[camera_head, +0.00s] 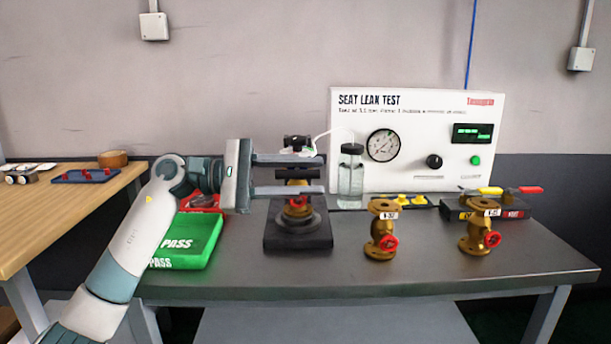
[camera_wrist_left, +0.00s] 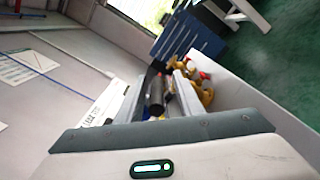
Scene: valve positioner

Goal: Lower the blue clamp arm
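A brass valve with a red handwheel (camera_head: 297,203) sits in a dark test fixture (camera_head: 298,238) on the steel bench. A dark clamp head (camera_head: 297,143) stands above the valve, with a dark part (camera_head: 297,173) below it. I cannot make out a clearly blue clamp arm; my fingers cover part of this area. My left gripper (camera_head: 312,174) is open, one finger above the other, at the fixture's upper part. In the left wrist view, a dark cylinder (camera_wrist_left: 157,97) shows between the parted fingers; contact cannot be told. My right gripper is in neither view.
A seat leak test panel (camera_head: 418,170) and a water bottle (camera_head: 350,180) stand right of the fixture. Brass valves (camera_head: 381,238) (camera_head: 481,235) stand at the right. A green PASS tray (camera_head: 186,245) lies left, under my arm. The bench's right front is clear.

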